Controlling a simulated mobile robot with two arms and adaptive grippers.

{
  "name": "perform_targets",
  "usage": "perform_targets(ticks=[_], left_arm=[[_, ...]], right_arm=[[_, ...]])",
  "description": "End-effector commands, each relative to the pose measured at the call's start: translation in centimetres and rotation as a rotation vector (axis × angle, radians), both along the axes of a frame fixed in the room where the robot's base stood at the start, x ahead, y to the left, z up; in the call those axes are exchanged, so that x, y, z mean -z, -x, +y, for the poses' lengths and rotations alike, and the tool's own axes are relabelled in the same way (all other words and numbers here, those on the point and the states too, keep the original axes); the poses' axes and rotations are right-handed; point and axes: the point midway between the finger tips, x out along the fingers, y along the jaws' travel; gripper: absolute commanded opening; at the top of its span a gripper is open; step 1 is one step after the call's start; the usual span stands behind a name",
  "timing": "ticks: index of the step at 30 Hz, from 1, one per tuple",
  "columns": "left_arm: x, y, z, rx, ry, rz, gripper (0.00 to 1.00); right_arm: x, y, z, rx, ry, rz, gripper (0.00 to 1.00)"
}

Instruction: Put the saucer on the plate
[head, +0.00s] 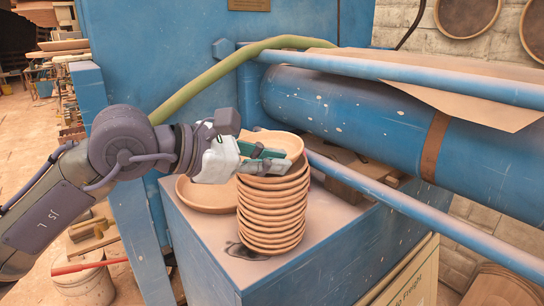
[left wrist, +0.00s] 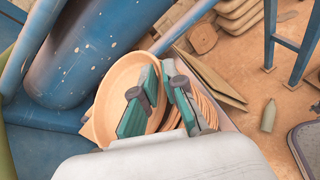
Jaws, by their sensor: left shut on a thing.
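My left gripper (head: 277,160) is shut on a terracotta saucer (head: 286,141) at its near rim. The saucer is tilted and sits at the top of a stack of several like saucers (head: 272,213); I cannot tell whether it still touches the stack. In the left wrist view the saucer (left wrist: 120,82) shows beside the green fingers (left wrist: 160,103), with stack rims (left wrist: 212,110) behind them. A wider terracotta plate (head: 205,198) lies flat on the blue stand left of the stack, partly hidden by my gripper. My right gripper is not in view.
The blue stand's top (head: 325,212) is bare right of the stack. A big blue cylinder (head: 345,110) and blue bars (head: 420,216) are close behind and right. A green hose (head: 220,72) arches behind my arm. A bottle (left wrist: 268,115) stands on the floor.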

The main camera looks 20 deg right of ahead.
Motion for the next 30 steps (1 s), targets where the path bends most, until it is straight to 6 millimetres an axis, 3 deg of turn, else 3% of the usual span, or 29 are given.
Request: perform_targets(ticks=[5,6,11,23,30], left_arm=[[0.5,0.0,0.0,-0.001,-0.004,0.004,0.00],[0.6,0.0,0.0,-0.001,-0.006,0.006,0.11],[0.5,0.0,0.0,-0.001,-0.006,0.005,0.35],[0.5,0.0,0.0,-0.001,-0.004,0.005,0.35],[-0.3,0.7,4.0,-0.006,0.000,-0.003,0.35]], right_arm=[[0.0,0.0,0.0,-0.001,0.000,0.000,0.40],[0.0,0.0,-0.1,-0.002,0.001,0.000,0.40],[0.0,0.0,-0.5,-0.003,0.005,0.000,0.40],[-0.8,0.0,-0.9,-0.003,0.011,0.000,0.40],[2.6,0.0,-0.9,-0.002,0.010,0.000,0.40]])
